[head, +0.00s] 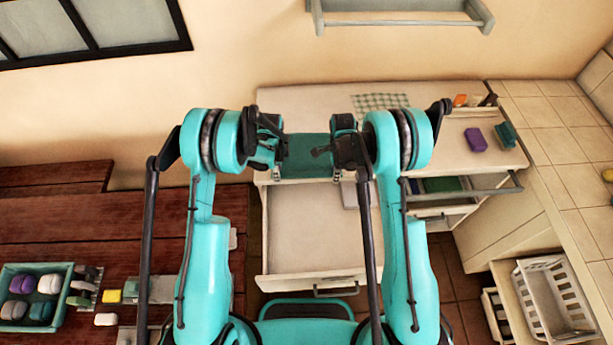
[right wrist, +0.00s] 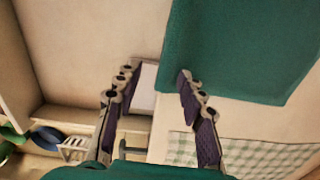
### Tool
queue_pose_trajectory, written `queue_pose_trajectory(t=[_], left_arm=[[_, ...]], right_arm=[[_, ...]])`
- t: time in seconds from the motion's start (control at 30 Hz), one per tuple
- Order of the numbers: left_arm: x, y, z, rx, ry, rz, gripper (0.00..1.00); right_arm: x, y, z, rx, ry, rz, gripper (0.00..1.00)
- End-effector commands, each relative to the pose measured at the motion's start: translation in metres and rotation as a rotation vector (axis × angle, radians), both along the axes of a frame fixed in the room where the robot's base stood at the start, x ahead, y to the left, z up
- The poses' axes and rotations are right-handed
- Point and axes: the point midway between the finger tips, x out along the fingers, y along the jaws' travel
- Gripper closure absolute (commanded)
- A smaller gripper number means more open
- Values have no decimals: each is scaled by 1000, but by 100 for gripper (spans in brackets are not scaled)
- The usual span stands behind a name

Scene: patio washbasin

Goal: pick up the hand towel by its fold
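The hand towel appears to be the dark green cloth (head: 306,156) between my two grippers, at the front of the pale worktop. In the right wrist view the green cloth (right wrist: 240,50) fills the upper right, with its edge close to the right-hand finger. I cannot make out the fold.
A checkered cloth (head: 381,102) lies behind on the worktop (head: 455,100). A purple block (head: 475,139) and a green block (head: 505,136) sit at its right. An open drawer (head: 310,240) is below the grippers. A white basket (head: 552,300) stands lower right.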

Motion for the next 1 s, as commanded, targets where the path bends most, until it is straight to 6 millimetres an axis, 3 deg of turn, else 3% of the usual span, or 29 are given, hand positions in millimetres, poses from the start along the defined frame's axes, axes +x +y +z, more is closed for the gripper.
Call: queue_pose_trajectory(t=[0.43, 0.73, 1.0], left_arm=[[0, 0, -15, 0, 0, 0, 62], [0, 0, -15, 0, 0, 0, 100], [0, 0, -15, 0, 0, 0, 100]], right_arm=[[0, 0, -15, 0, 0, 0, 62], [0, 0, -15, 0, 0, 0, 100], [0, 0, -15, 0, 0, 0, 100]])
